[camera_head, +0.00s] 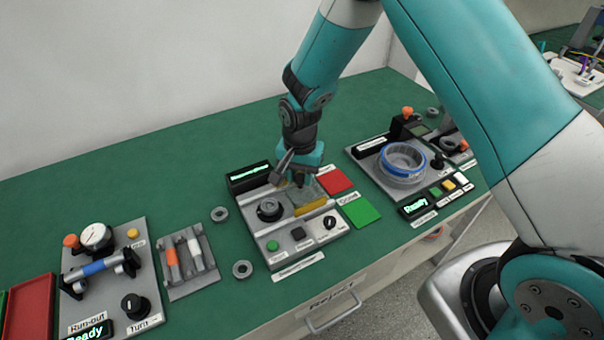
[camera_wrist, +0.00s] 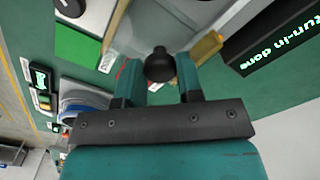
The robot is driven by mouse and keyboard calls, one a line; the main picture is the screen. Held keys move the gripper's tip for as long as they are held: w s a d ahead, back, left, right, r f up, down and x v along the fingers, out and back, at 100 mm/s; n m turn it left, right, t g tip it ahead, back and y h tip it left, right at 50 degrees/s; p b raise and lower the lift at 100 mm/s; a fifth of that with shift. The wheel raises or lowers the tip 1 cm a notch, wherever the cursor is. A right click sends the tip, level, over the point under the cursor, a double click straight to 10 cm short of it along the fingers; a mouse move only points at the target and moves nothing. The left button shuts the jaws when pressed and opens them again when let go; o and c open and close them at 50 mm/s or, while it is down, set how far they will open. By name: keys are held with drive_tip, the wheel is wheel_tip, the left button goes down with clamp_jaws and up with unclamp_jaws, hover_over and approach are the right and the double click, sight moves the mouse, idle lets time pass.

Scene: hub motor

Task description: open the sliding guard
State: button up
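The run-in station (camera_head: 262,226) is a grey box in the middle of the table. A clear guard panel with a yellow strip (camera_head: 311,206) lies on its right half, partly under my gripper. My gripper (camera_head: 290,179) is low over the back of this station, pointing down. In the wrist view my gripper (camera_wrist: 160,83) has its two teal fingers apart, with a dark rounded knob (camera_wrist: 159,64) between them. I cannot tell whether the fingers touch it. A yellow piece (camera_wrist: 207,47) shows beside the right finger.
The station's display (camera_wrist: 275,42) reads "Run-in done". A red card (camera_head: 335,180) and a green card (camera_head: 359,213) lie to its right. Another station with a blue ring (camera_head: 403,157) stands further right. A tray with rods (camera_head: 188,262) and loose rings (camera_head: 242,269) lie left.

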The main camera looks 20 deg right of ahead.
sight(300, 177)
drive_tip(key=o, duration=0.4)
drive_tip(key=shift+r, duration=0.1)
wheel_tip(300, 177, up, 17)
drive_tip(key=shift+r+b, duration=0.15)
drive_tip(key=shift+b, duration=1.05)
drive_tip(key=s+a+r+n+y, duration=0.1)
drive_tip(key=s+n, duration=0.3)
drive_tip(key=s, duration=0.4)
drive_tip(key=s+r+n+y, duration=0.1)
drive_tip(key=s+r+n, duration=0.2)
drive_tip(key=s, duration=0.6)
drive_tip(key=s+a+r+n+y, duration=0.1)
drive_tip(key=s+r+n+y, duration=0.1)
drive_tip(key=s+n, duration=0.5)
drive_tip(key=shift+s+a+r, duration=0.15)
drive_tip(key=shift+s+r, duration=0.05)
drive_tip(key=shift+s, duration=0.2)
drive_tip(key=shift+s+a+r, duration=0.15)
drive_tip(key=shift+s, duration=0.2)
